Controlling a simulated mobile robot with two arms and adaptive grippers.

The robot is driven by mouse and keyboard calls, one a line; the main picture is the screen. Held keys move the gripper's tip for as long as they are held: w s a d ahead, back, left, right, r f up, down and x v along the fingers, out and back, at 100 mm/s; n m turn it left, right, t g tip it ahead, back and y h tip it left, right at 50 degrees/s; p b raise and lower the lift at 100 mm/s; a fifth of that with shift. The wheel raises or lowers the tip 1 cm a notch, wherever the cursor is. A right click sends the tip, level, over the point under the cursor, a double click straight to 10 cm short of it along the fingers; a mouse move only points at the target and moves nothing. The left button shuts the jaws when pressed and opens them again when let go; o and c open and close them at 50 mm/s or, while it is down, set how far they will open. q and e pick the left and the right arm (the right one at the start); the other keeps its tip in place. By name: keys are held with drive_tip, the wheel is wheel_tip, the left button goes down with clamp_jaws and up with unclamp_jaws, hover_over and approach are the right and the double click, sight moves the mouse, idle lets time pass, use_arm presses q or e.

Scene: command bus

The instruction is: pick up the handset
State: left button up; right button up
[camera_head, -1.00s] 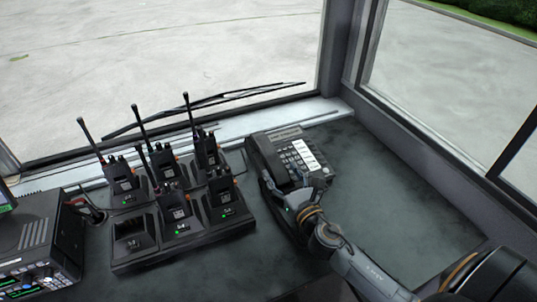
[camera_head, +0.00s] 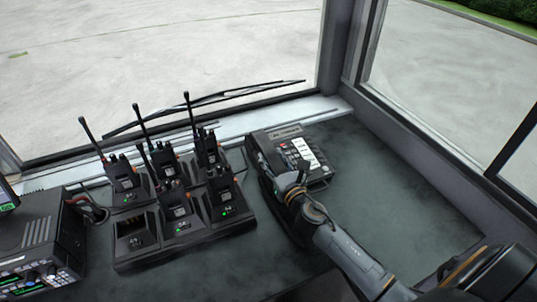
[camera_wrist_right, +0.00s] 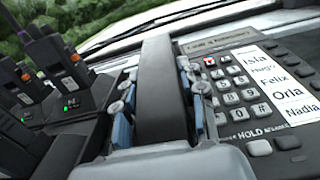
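The black handset (camera_wrist_right: 160,85) runs up the middle of the right wrist view, at the left of the desk phone (camera_wrist_right: 245,90). The phone (camera_head: 305,150) also shows in the head view. My right gripper (camera_wrist_right: 160,118) has one blue-padded finger on each side of the handset, both close against it; I read it as shut on the handset. In the head view my right gripper (camera_head: 277,183) covers much of the handset. Whether the handset is clear of its cradle is hard to tell. My left gripper is out of view.
A charger rack (camera_head: 185,245) with several upright radios stands just left of the phone. A radio console (camera_head: 40,245) is at the far left. Window frames border the desk behind and at the right. The desk (camera_head: 385,190) right of the phone is clear.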

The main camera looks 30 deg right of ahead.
sight(272, 155)
drive_tip(key=c, duration=0.3)
drive_tip(key=shift+c, duration=0.2)
drive_tip(key=shift+r+p, duration=0.35)
drive_tip(key=shift+r, duration=0.3)
wheel_tip(272, 155, up, 2)
drive_tip(key=shift+r+p, duration=0.25)
drive_tip(key=shift+p, duration=0.5)
drive_tip(key=s+r, duration=0.1)
drive_tip(key=s+a+r+p, duration=0.1)
drive_tip(key=r, duration=0.1)
drive_tip(key=s+a+r, duration=0.1)
drive_tip(key=shift+s+r, duration=0.3)
drive_tip(key=s+a+r, duration=0.4)
drive_tip(key=s+a, duration=0.1)
drive_tip(key=s, duration=0.3)
drive_tip(key=shift+s+r+p, duration=0.3)
